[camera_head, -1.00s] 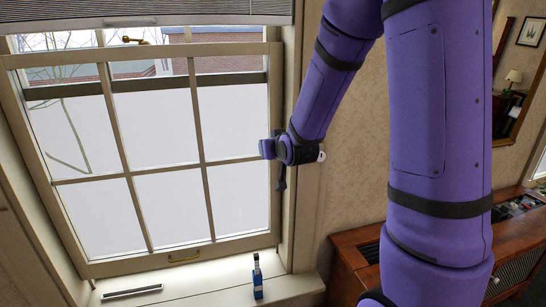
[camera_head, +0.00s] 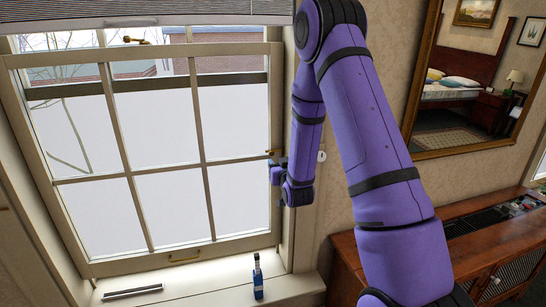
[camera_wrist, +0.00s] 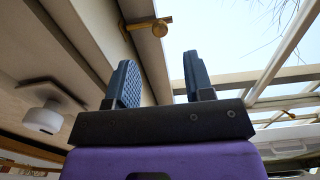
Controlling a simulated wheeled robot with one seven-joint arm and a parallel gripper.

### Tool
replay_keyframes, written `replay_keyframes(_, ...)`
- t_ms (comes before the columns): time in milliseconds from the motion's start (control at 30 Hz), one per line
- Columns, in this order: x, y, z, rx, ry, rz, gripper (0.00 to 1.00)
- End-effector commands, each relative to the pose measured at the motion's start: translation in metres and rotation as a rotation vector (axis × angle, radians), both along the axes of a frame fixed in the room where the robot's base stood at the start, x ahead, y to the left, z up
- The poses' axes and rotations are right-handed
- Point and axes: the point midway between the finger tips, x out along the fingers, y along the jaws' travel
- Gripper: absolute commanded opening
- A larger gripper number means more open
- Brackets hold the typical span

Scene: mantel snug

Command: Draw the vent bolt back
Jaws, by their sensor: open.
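A small brass bolt (camera_head: 274,152) sits on the right side of the window frame, just above my gripper (camera_head: 279,170). In the wrist view a brass bolt with a round knob (camera_wrist: 159,28) projects from the cream frame, beyond the fingertips and roughly in line with the gap between them. My gripper (camera_wrist: 159,65) is open, with two blue textured fingers apart and nothing between them. The fingers do not appear to touch the bolt. In the head view the gripper is small and partly hidden by my wrist.
The sash window (camera_head: 165,160) has a brass catch (camera_head: 134,40) at its top and a brass handle (camera_head: 184,259) low down. A wooden cabinet (camera_head: 345,262) stands at the right. A white round fitting (camera_wrist: 43,118) hangs left.

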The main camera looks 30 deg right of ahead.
Motion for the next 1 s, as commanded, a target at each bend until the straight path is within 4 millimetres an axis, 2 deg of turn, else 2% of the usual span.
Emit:
replay_keyframes(200,0.038,-0.011,0.0,0.0,-0.001,0.0,0.48)
replay_keyframes(400,0.061,-0.017,0.0,0.0,0.0,0.0,0.48)
replay_keyframes(567,0.069,-0.02,0.0,0.0,0.001,0.0,0.48)
replay_keyframes(833,0.07,-0.02,0.0,0.0,0.001,0.0,0.48)
replay_keyframes(867,0.069,-0.02,0.0,0.0,0.001,0.0,0.43)
replay_keyframes(1000,0.069,-0.02,0.0,0.0,0.001,0.0,0.11)
